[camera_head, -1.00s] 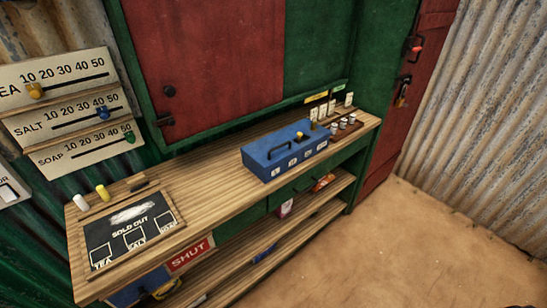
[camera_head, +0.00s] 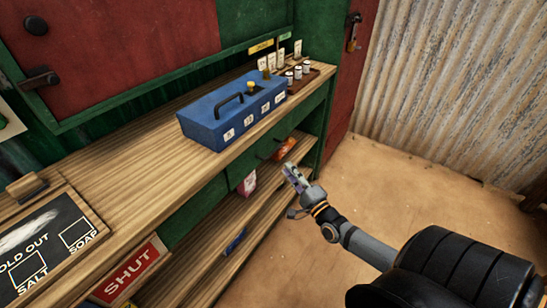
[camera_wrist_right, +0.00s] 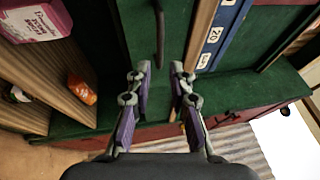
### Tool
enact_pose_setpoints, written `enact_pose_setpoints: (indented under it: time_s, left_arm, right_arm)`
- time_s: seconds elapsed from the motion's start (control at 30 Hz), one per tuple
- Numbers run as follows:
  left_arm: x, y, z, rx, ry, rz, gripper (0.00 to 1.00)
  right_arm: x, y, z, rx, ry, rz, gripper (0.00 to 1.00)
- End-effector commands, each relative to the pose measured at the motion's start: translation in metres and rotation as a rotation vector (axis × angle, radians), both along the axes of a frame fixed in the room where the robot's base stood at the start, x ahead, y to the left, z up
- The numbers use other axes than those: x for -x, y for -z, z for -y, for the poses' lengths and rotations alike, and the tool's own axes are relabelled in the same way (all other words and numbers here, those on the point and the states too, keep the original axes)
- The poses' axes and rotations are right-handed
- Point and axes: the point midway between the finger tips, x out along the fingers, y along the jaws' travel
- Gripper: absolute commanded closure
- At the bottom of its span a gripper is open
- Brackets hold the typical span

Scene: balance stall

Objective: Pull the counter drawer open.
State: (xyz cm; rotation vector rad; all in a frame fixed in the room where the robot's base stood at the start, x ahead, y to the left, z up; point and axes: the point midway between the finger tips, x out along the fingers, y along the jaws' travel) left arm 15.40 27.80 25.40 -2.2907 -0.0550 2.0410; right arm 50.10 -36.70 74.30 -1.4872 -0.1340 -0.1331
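The counter drawer (camera_head: 248,163) is a green front under the wooden counter top, and it looks flush with the counter. Its dark bar handle (camera_head: 268,154) shows below the blue box. In the right wrist view the handle (camera_wrist_right: 160,35) is a dark bar on the green front, ahead of the fingertips and roughly in line with the gap between them. My right gripper (camera_head: 291,172) is in front of the counter, to the right of and below the handle. In the right wrist view its fingers (camera_wrist_right: 160,72) are apart, with nothing between them. My left gripper is not in view.
A blue box (camera_head: 212,120) stands on the counter top (camera_head: 120,170) above the drawer. A tray (camera_head: 303,82) with small jars stands behind it. Shelves below hold a pink pack (camera_head: 247,183) and an orange pack (camera_head: 284,148). The sandy floor right of the counter is clear.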

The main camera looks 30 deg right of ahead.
Motion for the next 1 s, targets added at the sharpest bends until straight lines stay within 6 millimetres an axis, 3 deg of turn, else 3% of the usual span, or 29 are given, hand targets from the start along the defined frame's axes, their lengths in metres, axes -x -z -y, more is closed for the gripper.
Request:
enact_pose_setpoints:
  time_s: [0.5,0.9,1.0]
  left_arm:
    - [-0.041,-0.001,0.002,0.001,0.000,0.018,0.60]
    - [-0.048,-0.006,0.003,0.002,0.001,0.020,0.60]
    - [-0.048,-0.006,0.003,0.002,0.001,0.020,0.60]
  right_arm:
    - [-0.091,-0.013,0.001,0.006,0.002,0.001,0.79]
    - [-0.101,-0.017,0.001,0.006,0.002,-0.003,0.79]
    - [-0.101,-0.017,0.001,0.006,0.002,-0.003,0.93]
